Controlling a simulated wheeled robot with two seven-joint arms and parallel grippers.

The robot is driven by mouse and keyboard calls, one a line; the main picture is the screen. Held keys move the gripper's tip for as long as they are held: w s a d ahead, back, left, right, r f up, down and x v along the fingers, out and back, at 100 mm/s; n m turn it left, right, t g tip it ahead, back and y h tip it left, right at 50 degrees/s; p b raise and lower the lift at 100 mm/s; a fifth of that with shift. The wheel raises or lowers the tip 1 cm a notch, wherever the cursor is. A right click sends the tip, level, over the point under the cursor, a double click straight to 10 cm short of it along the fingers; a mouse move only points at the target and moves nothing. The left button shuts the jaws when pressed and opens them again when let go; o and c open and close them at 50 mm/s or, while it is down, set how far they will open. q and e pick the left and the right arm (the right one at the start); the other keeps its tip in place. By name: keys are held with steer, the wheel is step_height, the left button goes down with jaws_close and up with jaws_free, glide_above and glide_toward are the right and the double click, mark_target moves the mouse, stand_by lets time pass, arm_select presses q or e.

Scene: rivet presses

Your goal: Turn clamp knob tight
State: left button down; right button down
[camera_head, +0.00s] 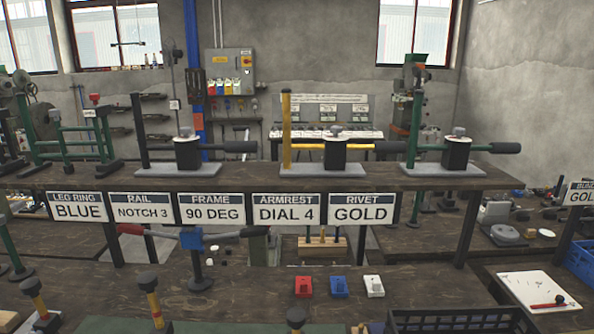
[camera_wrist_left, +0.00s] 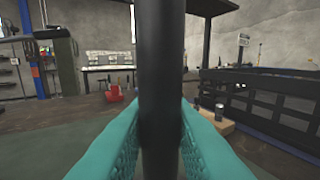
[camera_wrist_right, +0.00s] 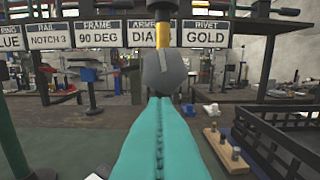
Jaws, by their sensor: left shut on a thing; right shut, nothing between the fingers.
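In the right wrist view a dark grey faceted knob (camera_wrist_right: 165,70) sits at the lower end of a yellow post (camera_wrist_right: 162,33). My right gripper (camera_wrist_right: 158,102) is shut and empty, its teal fingertips just below the knob. I cannot tell whether they touch it. In the left wrist view my left gripper (camera_wrist_left: 160,112) is shut on a thick black upright bar (camera_wrist_left: 161,60). The bar's ends are out of view. Neither gripper shows in the head view. Dark knobs on yellow-banded posts (camera_head: 154,300) stand along its bottom edge.
Sign plates such as the gold rivet sign (camera_head: 360,208) hang below a raised shelf (camera_head: 300,177) bearing clamp stands. Red (camera_head: 303,287), blue (camera_head: 338,287) and white blocks lie on the bench. A black crate (camera_head: 455,320) is at front right.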

steer(key=shift+s+f, duration=0.1)
steer(key=shift+s, duration=2.4)
arm_select(q)
steer(key=c, duration=1.2)
jaws_free()
steer(key=shift+r, duration=0.1)
